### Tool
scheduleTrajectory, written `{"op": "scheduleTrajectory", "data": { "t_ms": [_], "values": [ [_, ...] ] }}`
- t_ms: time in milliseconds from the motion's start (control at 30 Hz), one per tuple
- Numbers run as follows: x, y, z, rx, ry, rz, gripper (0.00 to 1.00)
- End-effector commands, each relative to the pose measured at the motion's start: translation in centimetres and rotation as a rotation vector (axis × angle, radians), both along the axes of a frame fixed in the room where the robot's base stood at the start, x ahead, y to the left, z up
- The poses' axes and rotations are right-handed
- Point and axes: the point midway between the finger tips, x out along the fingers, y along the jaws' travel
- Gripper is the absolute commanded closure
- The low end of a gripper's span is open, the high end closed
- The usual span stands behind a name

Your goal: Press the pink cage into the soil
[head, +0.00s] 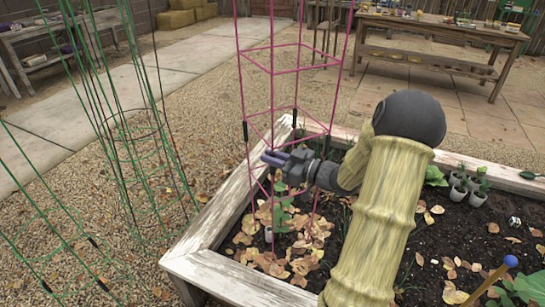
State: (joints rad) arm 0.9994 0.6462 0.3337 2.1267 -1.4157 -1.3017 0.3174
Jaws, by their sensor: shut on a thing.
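The pink cage (272,99) is a tall wire frame with square rings, standing roughly upright over the near left corner of the raised bed (213,262). Its top runs out of the picture. Its lower legs come down around a green plant (281,216) among dry leaves; whether the leg tips are in the soil (405,221) I cannot tell. My gripper (276,158) is at the cage's lower part, shut on the cage, with my arm reaching in from the right. The exact wire between the fingers is too small to make out.
Green wire cages (132,137) stand on the gravel at the left. Small potted seedlings (477,193) and a blue-topped stake (510,261) are in the bed at the right. A wooden table (440,27) with items stands behind.

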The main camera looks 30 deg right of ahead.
Motion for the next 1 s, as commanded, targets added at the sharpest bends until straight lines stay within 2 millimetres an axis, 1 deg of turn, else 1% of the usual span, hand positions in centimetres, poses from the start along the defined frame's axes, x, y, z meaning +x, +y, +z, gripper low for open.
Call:
{"op": "scheduleTrajectory", "data": {
  "t_ms": [33,1000],
  "values": [
    [0.0,-0.2,-0.5,-0.003,0.008,-0.007,1.0],
    [0.0,-0.3,-2.6,-0.004,0.011,-0.008,1.0]
  ]
}}
